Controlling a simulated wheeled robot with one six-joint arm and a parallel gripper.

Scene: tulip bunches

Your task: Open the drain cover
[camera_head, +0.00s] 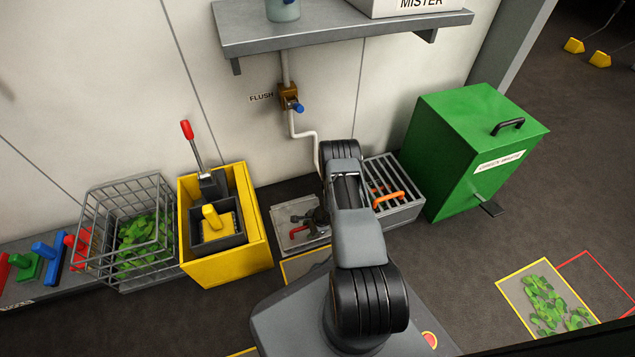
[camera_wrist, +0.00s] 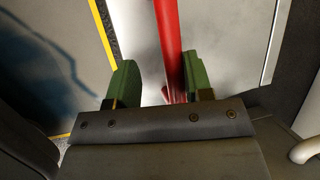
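The drain cover (camera_head: 283,216) looks like a light grey plate low against the wall, between the yellow bin and the grated box. It lies flat, and part of it is hidden by my arm. Its red handle (camera_head: 298,232) shows beside my gripper (camera_head: 317,217), which is dark and small in the head view. In the wrist view the red handle (camera_wrist: 168,35) runs between the two green fingers of my gripper (camera_wrist: 161,72). The fingers are apart, with a clear gap on the left. The handle is close to the right finger; I cannot tell whether they touch.
A yellow bin (camera_head: 228,270) with a red-tipped lever stands left of the cover. The grated box (camera_head: 403,214) with an orange handle and the green waste bin (camera_head: 455,150) stand right. A flush valve (camera_head: 289,97) and pipe are on the wall behind.

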